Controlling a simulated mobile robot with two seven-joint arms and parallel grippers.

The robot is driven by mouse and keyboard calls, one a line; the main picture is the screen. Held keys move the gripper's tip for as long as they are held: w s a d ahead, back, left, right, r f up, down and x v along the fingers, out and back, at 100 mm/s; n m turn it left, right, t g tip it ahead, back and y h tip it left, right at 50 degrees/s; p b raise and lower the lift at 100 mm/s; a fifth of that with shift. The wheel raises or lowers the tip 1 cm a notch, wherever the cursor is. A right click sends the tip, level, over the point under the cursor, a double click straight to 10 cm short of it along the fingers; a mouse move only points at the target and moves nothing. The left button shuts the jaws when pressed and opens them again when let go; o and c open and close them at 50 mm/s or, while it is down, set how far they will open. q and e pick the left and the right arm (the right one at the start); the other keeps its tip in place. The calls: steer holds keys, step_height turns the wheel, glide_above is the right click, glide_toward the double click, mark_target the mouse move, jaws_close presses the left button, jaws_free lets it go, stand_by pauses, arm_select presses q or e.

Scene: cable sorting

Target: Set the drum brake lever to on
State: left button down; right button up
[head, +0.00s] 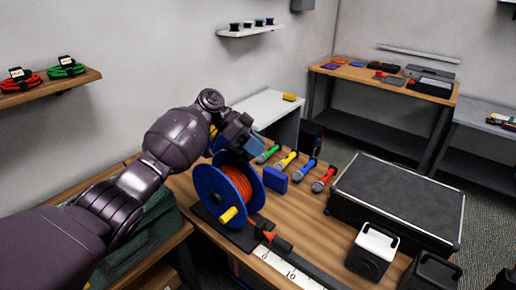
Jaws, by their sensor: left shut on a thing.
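The cable drum (211,190) has blue flanges and orange cable wound on it, and stands on a dark base on the wooden bench. A yellow handle (229,215) sticks out of its near flange. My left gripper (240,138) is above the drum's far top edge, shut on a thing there. The fingertips and the held part are small and mostly hidden. By its place it seems to be the brake lever, but I cannot read its position. My right gripper is not in view.
Several coloured connectors (285,162) and a blue block (275,181) lie right of the drum. A ruler strip (287,272) runs along the front. A black case (398,199) and a white-topped box (374,246) stand at right.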

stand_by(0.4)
arm_select(q)
steer(key=c, duration=0.8)
jaws_free()
steer(key=shift+o, duration=0.2)
steer(key=b+v, duration=0.2)
steer(key=v, duration=0.9)
steer(key=shift+w, duration=0.1)
steer(key=shift+c, duration=0.4)
